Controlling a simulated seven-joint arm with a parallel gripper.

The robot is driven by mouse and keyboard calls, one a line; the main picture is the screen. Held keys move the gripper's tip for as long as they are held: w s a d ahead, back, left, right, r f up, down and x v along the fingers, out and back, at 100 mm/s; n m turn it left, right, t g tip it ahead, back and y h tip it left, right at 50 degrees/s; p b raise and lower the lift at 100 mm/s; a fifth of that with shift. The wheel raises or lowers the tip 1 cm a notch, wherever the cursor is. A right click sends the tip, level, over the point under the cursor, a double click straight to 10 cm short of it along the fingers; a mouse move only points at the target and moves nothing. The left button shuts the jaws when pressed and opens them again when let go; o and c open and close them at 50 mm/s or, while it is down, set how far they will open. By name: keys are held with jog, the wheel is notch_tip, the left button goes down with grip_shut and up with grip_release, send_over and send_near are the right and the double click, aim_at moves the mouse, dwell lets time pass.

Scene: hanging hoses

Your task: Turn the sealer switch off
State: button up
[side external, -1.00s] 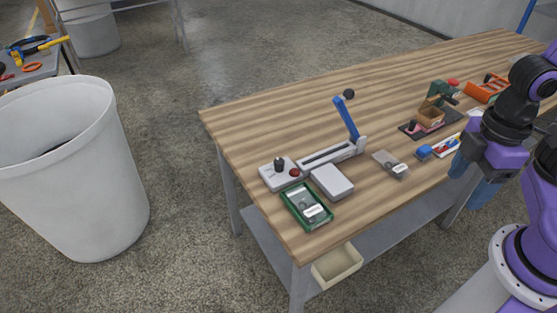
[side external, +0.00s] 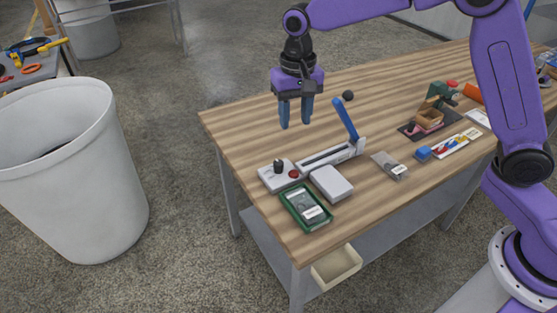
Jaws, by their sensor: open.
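The sealer (side external: 325,157) sits near the left end of the wooden table, with its blue lever arm (side external: 345,120) raised and a black ball at the lever's tip. At its left end is a pale control box (side external: 267,177) with a black knob switch (side external: 278,166) and a red button or lamp (side external: 294,174). The switch's setting is too small to read. My gripper (side external: 295,124) is open and empty, blue fingers pointing down, in the air above the table. In the picture it is above the control box, left of the lever, touching nothing.
A grey box (side external: 331,183) and a green tray (side external: 296,207) with a packet stand close in front of the sealer. A clear bag (side external: 390,165) lies to the right. A green press (side external: 437,96) stands farther right. The table's far left is clear.

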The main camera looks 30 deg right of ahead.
aim_at(278, 162)
jog(key=w+f+m, duration=0.3)
jog(key=w+m, duration=0.1)
jog(key=w, duration=0.4)
jog(key=f, duration=1.7)
jog(key=shift+d+f, duration=0.25)
jog(key=shift+d, duration=0.05)
jog(key=c, duration=0.7)
